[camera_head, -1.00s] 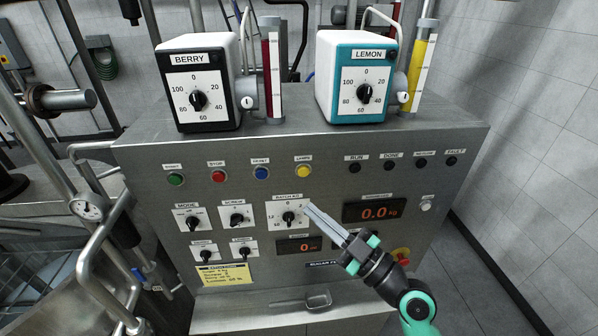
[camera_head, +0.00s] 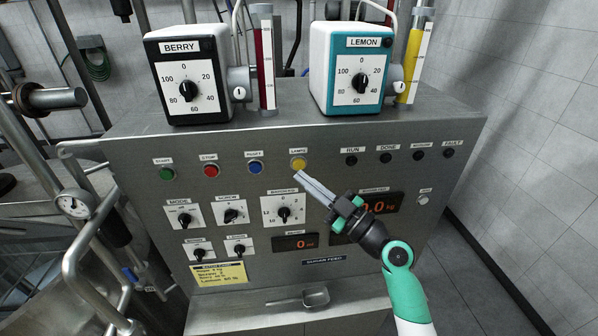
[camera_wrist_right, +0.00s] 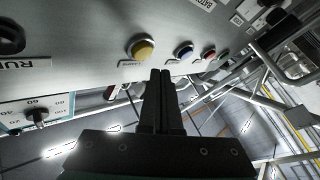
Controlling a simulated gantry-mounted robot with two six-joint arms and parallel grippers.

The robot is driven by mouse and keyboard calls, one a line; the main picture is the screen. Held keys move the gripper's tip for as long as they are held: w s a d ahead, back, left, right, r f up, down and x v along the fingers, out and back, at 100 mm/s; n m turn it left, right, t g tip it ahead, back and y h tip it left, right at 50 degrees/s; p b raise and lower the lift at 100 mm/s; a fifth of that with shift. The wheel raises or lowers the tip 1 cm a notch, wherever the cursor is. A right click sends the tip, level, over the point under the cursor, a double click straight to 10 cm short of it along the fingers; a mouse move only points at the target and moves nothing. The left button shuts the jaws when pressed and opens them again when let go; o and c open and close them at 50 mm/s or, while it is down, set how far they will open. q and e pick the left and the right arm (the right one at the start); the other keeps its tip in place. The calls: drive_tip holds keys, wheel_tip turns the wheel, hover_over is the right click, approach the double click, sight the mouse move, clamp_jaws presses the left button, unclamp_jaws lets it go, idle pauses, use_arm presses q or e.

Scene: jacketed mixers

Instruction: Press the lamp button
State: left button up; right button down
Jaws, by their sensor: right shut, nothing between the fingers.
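The lamp button is the round yellow button (camera_head: 298,164) under a small label, at the right end of the row of coloured buttons on the steel panel. My right gripper (camera_head: 300,175) is shut and empty, its fingertips just below the yellow button in the head view. In the right wrist view the yellow button (camera_wrist_right: 141,49) is just beyond and left of the shut fingertips (camera_wrist_right: 161,72). I cannot tell whether the tips touch the panel; they do not cover the button. My left gripper is not in view.
Green (camera_head: 166,174), red (camera_head: 211,171) and blue (camera_head: 256,168) buttons sit left of the yellow one. Dark RUN (camera_head: 351,160) and other indicators lie to its right. Several knobs, including the batch dial (camera_head: 283,214), sit below. BERRY (camera_head: 190,75) and LEMON (camera_head: 355,70) units stand on top.

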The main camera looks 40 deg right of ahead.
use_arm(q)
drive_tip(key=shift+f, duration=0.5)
use_arm(e)
drive_tip(key=shift+w+d, duration=0.3)
drive_tip(key=shift+w, duration=0.1)
use_arm(q)
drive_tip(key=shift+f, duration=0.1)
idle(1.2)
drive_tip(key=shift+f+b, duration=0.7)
drive_tip(key=shift+b, duration=0.25)
use_arm(e)
drive_tip(key=shift+w+d, duration=0.25)
drive_tip(key=shift+w, duration=0.1)
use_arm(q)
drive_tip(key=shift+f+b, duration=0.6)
use_arm(e)
drive_tip(key=shift+w+d, duration=0.25)
drive_tip(key=shift+w, duration=0.1)
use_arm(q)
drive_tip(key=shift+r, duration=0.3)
use_arm(e)
drive_tip(key=shift+s+a, duration=0.5)
drive_tip(key=shift+s, duration=0.2)
use_arm(q)
drive_tip(key=shift+p, duration=0.3)
